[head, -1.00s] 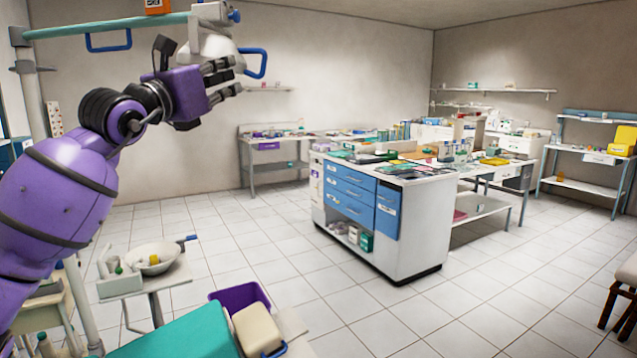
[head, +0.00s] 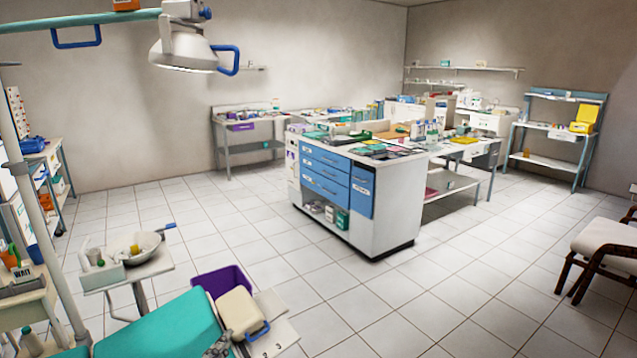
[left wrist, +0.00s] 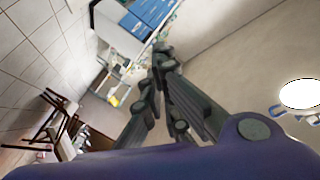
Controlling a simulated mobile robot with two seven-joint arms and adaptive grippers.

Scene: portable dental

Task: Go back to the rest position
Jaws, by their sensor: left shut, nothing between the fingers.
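In the head view, the grey fingertips of my left gripper (head: 222,344) show at the bottom edge, in front of the beige-lidded container by the teal chair; the rest of that arm is out of view. In the left wrist view, the dark fingers of the left gripper (left wrist: 164,58) converge at their tips, shut with nothing between them. They are in the air, with the room behind. My right gripper shows in neither view.
A teal dental chair (head: 165,335) is close below, with a purple bin (head: 222,281) and beige container (head: 238,313) beside it. A side table (head: 165,265) holds a basin. The dental lamp (head: 185,50) hangs at upper left. A blue-drawer island (head: 335,183) stands beyond open floor.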

